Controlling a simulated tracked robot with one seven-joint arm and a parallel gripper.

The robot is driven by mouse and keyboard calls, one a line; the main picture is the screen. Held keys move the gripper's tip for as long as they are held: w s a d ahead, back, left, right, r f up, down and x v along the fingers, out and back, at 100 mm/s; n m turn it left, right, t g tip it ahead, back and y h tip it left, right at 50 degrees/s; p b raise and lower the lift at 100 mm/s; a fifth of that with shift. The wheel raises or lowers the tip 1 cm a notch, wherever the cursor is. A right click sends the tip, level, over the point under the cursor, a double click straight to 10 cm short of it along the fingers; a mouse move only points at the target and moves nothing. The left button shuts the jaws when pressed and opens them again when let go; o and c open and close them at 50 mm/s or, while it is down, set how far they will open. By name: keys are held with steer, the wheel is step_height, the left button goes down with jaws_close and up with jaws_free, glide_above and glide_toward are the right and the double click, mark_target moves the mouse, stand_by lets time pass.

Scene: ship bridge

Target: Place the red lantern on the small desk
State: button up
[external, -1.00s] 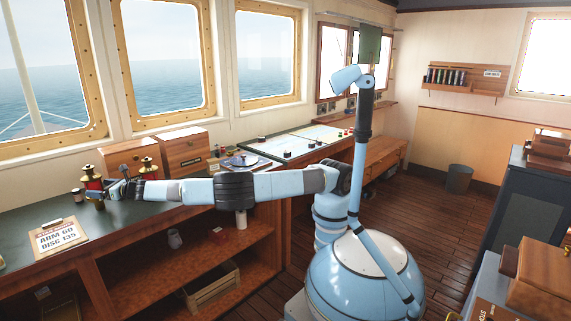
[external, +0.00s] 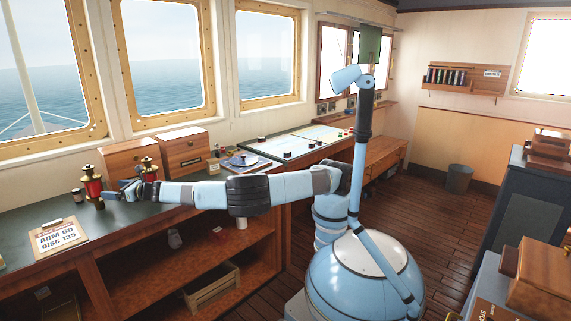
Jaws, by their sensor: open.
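The left red lantern (external: 92,184) is just left of my gripper. Which piece of furniture is the small desk is not clear; a low wooden desk-like surface (external: 382,150) stands beyond the chart table.
A chart table (external: 300,142) is farther along. A bin (external: 459,178) and dark cabinet (external: 530,215) are right. The middle floor is clear.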

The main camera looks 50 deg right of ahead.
mark_target(93, 182)
steer(key=x, duration=0.3)
steer(key=r+x, duration=0.1)
steer(key=x, duration=0.6)
steer(key=shift+w+a+r, duration=0.25)
steer(key=shift+r, duration=0.15)
stand_by(0.4)
steer(key=shift+c, duration=0.2)
steer(key=c, duration=1.5)
steer(key=shift+r, duration=0.1)
steer(key=shift+c, duration=0.2)
steer(key=shift+r, duration=0.1)
